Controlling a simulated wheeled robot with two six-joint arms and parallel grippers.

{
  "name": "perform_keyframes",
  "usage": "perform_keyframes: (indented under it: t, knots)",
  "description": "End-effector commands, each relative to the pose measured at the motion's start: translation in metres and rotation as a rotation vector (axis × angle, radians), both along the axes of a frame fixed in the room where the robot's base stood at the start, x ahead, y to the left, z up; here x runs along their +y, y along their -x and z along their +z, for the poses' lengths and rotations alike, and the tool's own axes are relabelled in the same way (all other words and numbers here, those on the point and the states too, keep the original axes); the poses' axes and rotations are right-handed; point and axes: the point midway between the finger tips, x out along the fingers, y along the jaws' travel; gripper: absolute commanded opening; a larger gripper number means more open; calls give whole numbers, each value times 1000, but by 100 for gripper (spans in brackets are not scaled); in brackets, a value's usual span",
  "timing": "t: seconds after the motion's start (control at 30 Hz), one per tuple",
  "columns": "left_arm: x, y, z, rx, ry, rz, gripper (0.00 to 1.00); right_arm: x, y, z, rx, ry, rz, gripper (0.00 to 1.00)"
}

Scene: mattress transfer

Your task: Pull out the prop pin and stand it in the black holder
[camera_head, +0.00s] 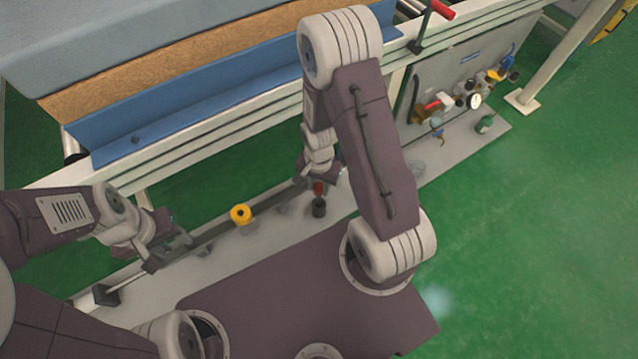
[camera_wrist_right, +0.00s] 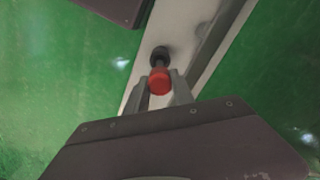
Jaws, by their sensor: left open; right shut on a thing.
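The prop pin shows as a red knob (camera_head: 319,188) in the head view and as a red round end (camera_wrist_right: 159,80) in the right wrist view. My right gripper (camera_wrist_right: 160,88) is shut on it, one finger on each side. The black holder (camera_head: 319,209) stands directly below the red knob on the grey strip; it also shows just past the knob in the wrist view (camera_wrist_right: 160,54). The pin's lower end is hard to make out, so I cannot tell how deep it sits. My left gripper (camera_head: 168,250) is open and low over the strip at the left.
A yellow knob (camera_head: 240,213) stands on the grey strip (camera_head: 225,248) between my grippers. A blue-edged bed frame (camera_head: 200,112) runs along the back. A panel (camera_head: 450,80) with valves and a gauge stands at right. Green floor (camera_head: 540,230) is clear at right.

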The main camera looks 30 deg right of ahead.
Motion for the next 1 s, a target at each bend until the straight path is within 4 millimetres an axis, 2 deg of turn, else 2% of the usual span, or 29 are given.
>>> perform_keyframes:
  t: [1.0]
  knots:
    - [0,0,3,0,0,0,47,0,0,-1,-1,0,0,0]
